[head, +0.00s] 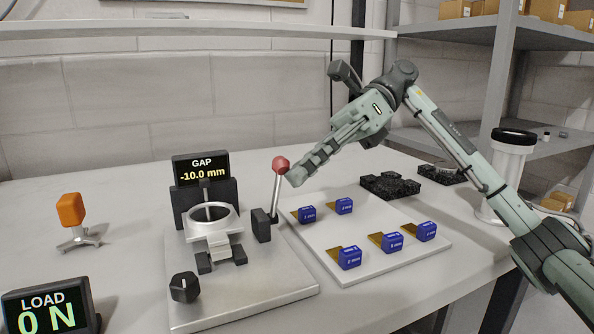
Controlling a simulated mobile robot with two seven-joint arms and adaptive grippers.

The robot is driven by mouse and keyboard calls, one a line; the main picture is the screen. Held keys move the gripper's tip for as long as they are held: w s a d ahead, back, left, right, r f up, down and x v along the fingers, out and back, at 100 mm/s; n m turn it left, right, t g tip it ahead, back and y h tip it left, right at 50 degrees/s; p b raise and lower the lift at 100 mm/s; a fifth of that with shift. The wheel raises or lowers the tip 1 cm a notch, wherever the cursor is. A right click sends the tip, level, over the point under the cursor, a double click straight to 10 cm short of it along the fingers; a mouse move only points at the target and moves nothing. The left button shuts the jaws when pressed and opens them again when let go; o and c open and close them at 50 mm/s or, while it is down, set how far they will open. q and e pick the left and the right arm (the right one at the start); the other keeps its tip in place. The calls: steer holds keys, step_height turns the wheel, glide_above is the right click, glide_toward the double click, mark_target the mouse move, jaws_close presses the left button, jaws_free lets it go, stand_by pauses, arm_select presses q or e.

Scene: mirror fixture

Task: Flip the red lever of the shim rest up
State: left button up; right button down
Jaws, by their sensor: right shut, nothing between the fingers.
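The shim rest stands on a metal baseplate (245,294) on the table, with a round ring (212,222) at its middle. Its lever has a red ball knob (281,164) on a thin metal rod that rises from a dark block (262,225). The rod stands nearly upright, with a slight tilt to the right. My right gripper (295,177) is shut and empty. Its fingertips are right beside the knob, just below and to its right; I cannot tell whether they touch it. My left gripper is not in view.
A white board (385,266) with several blue-handled shims lies right of the rest. A GAP display (201,169) reads -10.0 mm; a LOAD display (48,308) reads 0 N. An orange-topped stand (71,210) is at left. Black foam blocks (390,185) and a white cylinder (508,170) stand behind right.

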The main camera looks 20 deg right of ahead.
steer(key=shift+w+r, duration=0.15)
steer(key=shift+r, duration=0.1)
steer(key=v, duration=1.2)
steer(key=shift+f, duration=0.2)
steer(key=shift+f, duration=0.1)
stand_by(0.4)
